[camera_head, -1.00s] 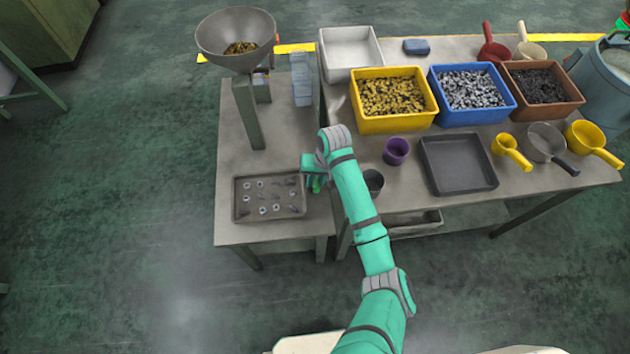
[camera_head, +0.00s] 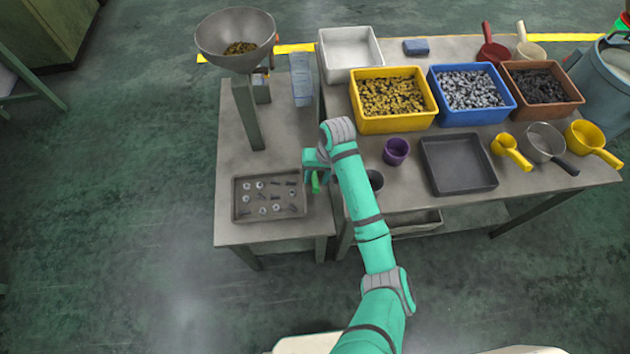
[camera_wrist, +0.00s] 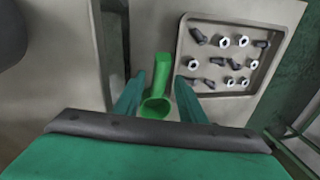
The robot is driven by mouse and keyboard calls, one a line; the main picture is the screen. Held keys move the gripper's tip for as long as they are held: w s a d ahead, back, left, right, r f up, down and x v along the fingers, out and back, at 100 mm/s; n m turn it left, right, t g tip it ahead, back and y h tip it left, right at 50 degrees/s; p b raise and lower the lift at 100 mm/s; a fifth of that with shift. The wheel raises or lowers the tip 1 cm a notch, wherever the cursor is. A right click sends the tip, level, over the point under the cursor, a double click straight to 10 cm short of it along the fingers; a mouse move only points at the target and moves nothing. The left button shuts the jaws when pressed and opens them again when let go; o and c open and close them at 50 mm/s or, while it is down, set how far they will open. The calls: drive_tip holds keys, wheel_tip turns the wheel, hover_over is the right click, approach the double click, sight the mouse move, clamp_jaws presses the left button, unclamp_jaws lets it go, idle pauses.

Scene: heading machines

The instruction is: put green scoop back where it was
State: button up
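The green scoop (camera_wrist: 161,75) lies between my finger tips in the wrist view, its round cup toward me and its handle pointing away. A small part of it (camera_head: 315,186) shows below my gripper in the head view, at the right edge of the left table, beside the dark tray. My gripper (camera_wrist: 159,88) has its fingers spread, with a gap on each side of the scoop's handle. In the head view my gripper (camera_head: 315,168) hides most of the scoop. I cannot tell the exact height of my fingers above the table.
A dark tray (camera_head: 236,213) of nuts and bolts sits just left of the scoop. A dark cup (camera_head: 375,180) and a purple cup (camera_head: 396,151) stand to the right. A metal hopper (camera_head: 235,50) rises behind. Yellow (camera_head: 395,126) and blue (camera_head: 478,117) bins stand farther right.

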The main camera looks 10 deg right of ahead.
wheel_tip(320, 180, up, 7)
drive_tip(key=d, duration=0.1)
drive_tip(key=s+a+f+m+t+y, duration=0.15)
drive_tip(key=a+t, duration=0.25)
drive_tip(key=a, duration=0.7)
drive_tip(key=s+a+f+m+t+y, duration=0.15)
drive_tip(key=a+t, duration=0.35)
drive_tip(key=a, duration=0.7)
drive_tip(key=s+d+r+t+h, duration=0.1)
drive_tip(key=s+d, duration=0.3)
drive_tip(key=s, duration=0.5)
drive_tip(key=s+d+r+t+h, duration=0.2)
drive_tip(key=s+d, duration=0.2)
drive_tip(key=s, duration=0.5)
drive_tip(key=s+d+r+n+t+h, duration=0.1)
drive_tip(key=s+d, duration=0.3)
drive_tip(key=s, duration=0.6)
drive_tip(key=shift+d+r+t+h, duration=0.3)
drive_tip(key=shift+d+r+h, duration=0.1)
drive_tip(key=shift+r+h, duration=0.3)
drive_tip(key=shift+o, duration=0.4)
drive_tip(key=s+d+r+n+t, duration=0.1)
drive_tip(key=s+d+r+n, duration=0.1)
drive_tip(key=s+r, duration=0.3)
drive_tip(key=shift+d+r+n, duration=0.4)
drive_tip(key=shift+d, duration=0.05)
